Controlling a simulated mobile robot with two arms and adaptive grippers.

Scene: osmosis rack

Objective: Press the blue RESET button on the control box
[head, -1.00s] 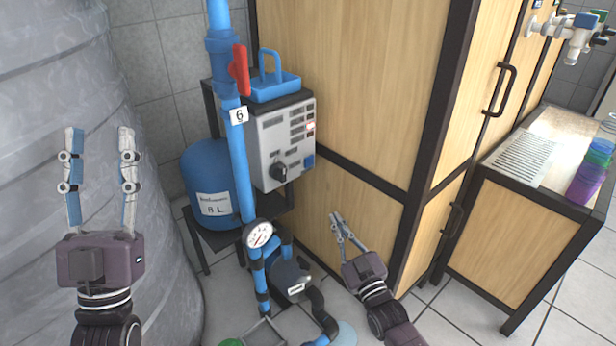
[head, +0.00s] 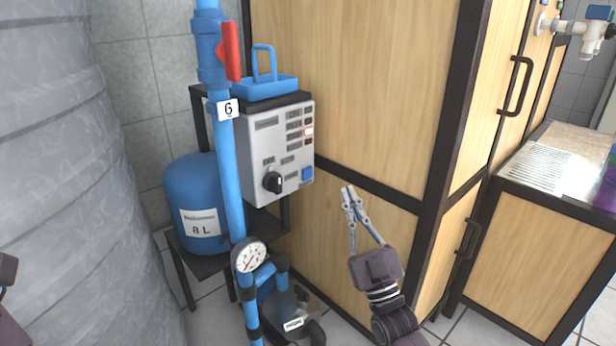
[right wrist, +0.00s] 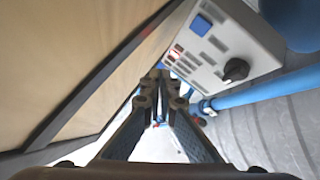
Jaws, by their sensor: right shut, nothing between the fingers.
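The grey control box (head: 262,148) stands against the wooden cabinet, with a square blue RESET button (head: 307,175) at the lower right of its face. A small red light glows above the button. In the right wrist view the blue button (right wrist: 201,25) is at the top of the box face (right wrist: 215,65). My right gripper (head: 348,191) is shut and empty, its fingertips pointing up, to the right of the button and a little lower in the picture, apart from it. In the right wrist view its fingertips (right wrist: 162,76) meet. Only a dark sliver of my left gripper shows at the left edge; its fingers are out of view.
A blue pipe with a red lever (head: 231,52) and a gauge (head: 249,256) runs in front of the box's left side. A black knob (head: 272,182) sits left of the button. The wooden cabinet (head: 350,90) is close behind my right gripper.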

